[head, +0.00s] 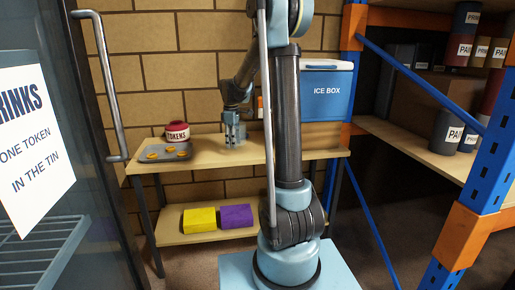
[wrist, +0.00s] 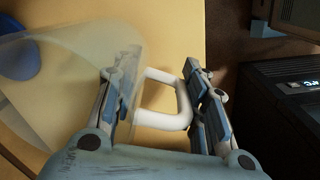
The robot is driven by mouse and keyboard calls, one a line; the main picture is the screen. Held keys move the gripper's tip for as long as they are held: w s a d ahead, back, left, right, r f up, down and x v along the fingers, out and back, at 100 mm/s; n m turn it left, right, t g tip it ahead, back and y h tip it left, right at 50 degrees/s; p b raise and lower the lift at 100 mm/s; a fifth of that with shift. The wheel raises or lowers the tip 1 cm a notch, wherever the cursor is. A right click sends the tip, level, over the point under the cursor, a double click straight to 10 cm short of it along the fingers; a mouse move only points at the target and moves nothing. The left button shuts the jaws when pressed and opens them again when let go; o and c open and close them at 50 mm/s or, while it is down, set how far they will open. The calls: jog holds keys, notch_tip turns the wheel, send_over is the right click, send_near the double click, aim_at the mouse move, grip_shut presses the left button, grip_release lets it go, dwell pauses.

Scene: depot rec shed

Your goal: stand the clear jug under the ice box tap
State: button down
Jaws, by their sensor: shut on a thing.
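The clear jug (wrist: 75,75) shows in the wrist view as a see-through body at the left with a white handle (wrist: 184,105). My gripper (wrist: 160,72) is shut on it at the handle, with one finger beside the body and one at the handle's outer side. In the head view my gripper (head: 234,136) points down over the wooden bench, and the jug cannot be made out there. The blue ice box (head: 327,92) with a pale lid stands on a wooden block at the bench's right end, partly behind my arm. Its tap is hidden or too small to tell.
On the bench (head: 210,158), a grey tray (head: 150,158) with orange pieces and a red tokens tin (head: 177,132) stand left of my gripper. Yellow (head: 199,219) and purple (head: 236,216) blocks lie on the lower shelf. Blue-orange racking (head: 490,160) stands right; a door (head: 95,180) stands left.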

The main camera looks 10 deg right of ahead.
jog(key=d, duration=1.1)
jog(key=shift+d, duration=0.15)
jog(key=shift+d+f, duration=0.25)
jog(key=shift+f, duration=1.5)
jog(key=c, duration=1)
grip_release()
jog(key=shift+a, duration=0.1)
jog(key=shift+o, duration=0.2)
jog(key=shift+r, duration=0.1)
notch_tip(320, 180, up, 7)
jog(key=shift+s+r, duration=0.15)
